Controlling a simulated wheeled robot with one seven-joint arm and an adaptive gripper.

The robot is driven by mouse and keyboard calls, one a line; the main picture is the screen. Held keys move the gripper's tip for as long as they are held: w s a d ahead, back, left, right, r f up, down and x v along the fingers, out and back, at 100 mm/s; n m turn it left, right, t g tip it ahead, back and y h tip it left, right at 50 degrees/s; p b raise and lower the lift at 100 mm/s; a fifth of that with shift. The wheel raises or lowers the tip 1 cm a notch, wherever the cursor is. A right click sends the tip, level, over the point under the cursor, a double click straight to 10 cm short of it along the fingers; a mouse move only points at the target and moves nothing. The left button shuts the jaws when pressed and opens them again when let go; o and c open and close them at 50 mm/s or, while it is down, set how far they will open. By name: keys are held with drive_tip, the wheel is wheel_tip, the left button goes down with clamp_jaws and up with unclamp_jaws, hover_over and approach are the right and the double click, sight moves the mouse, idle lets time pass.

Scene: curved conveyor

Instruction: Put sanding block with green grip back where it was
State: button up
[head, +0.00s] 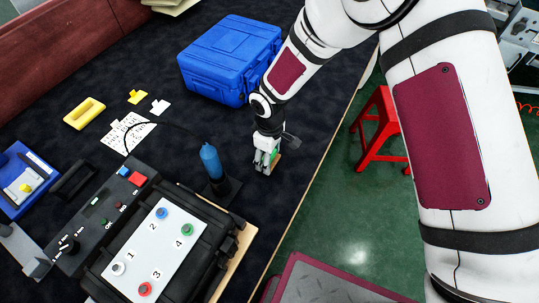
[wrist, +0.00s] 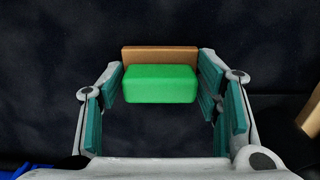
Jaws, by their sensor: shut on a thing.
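The sanding block (wrist: 160,84) shows in the wrist view as a bright green grip on a tan base. It lies between the two teal finger pads of my gripper (wrist: 162,92), which close on its left and right ends. In the head view my gripper (head: 267,162) points down over the dark conveyor belt, and a little of the green and tan block (head: 275,158) shows at its fingers. Whether the block touches the belt or hangs just above it, I cannot tell.
A blue case (head: 228,60) stands behind my gripper. A blue-handled tool in a dark stand (head: 212,162) is close on the left, beside a black box with numbered buttons (head: 150,250). The belt's right edge is near, with a red stool (head: 380,130) beyond.

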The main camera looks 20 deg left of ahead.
drive_tip(key=shift+f, duration=0.1)
drive_tip(key=o, duration=1.1)
wheel_tip(320, 180, up, 12)
drive_tip(key=shift+r, duration=0.15)
